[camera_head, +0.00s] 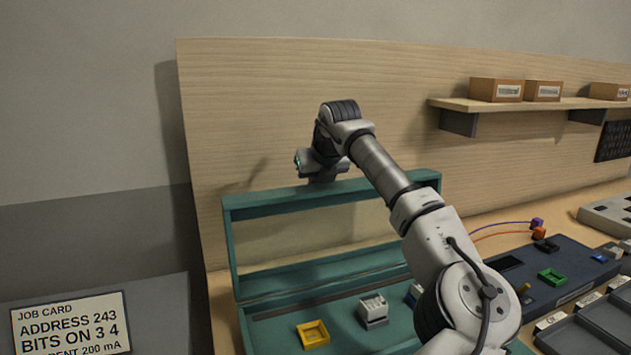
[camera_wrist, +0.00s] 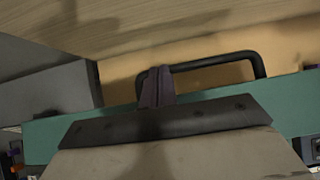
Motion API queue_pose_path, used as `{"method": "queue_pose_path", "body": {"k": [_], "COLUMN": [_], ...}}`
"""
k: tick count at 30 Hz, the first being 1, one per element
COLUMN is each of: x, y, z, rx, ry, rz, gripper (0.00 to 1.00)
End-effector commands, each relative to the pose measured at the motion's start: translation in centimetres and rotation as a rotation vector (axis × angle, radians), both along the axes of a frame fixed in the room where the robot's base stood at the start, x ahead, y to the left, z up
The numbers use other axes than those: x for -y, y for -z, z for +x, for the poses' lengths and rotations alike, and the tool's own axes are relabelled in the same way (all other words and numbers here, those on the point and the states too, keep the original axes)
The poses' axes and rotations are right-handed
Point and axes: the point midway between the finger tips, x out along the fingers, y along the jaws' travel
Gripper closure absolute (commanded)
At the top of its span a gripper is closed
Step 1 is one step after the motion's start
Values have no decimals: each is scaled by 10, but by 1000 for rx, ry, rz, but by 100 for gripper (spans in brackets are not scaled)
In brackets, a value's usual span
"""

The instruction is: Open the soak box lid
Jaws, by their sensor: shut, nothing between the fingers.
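The soak box lid (camera_head: 280,196) is a teal frame with a see-through middle. It stands raised, roughly upright, along the back of the teal soak box (camera_head: 375,309). My gripper (camera_wrist: 158,76) is shut and empty; its dark fingers overlap the left part of the black bar handle (camera_wrist: 215,64) in the wrist view. I cannot tell whether they touch the handle. The lid's teal edge (camera_wrist: 50,138) also shows there. In the head view my wrist is at the lid's top rail, and the fingertips are hidden.
A yellow tray-like part (camera_head: 313,334) and a grey-white block (camera_head: 373,310) lie in the box. A wooden back panel (camera_head: 260,110) rises close behind the lid. A dark console (camera_head: 570,270) with a green part (camera_head: 551,277) stands to the right. A shelf (camera_head: 500,104) holds cartons.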

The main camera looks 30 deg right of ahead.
Motion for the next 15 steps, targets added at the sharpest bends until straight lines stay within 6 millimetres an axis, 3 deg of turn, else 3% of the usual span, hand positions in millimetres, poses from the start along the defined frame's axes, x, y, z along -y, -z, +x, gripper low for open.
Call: {"method": "queue_pose_path", "body": {"k": [8, 15], "x": [-2, -6], "y": [-9, -44], "z": [0, 2], "rx": [-5, -1], "ry": [-2, -6], "rz": [2, 0], "gripper": [100, 100]}}
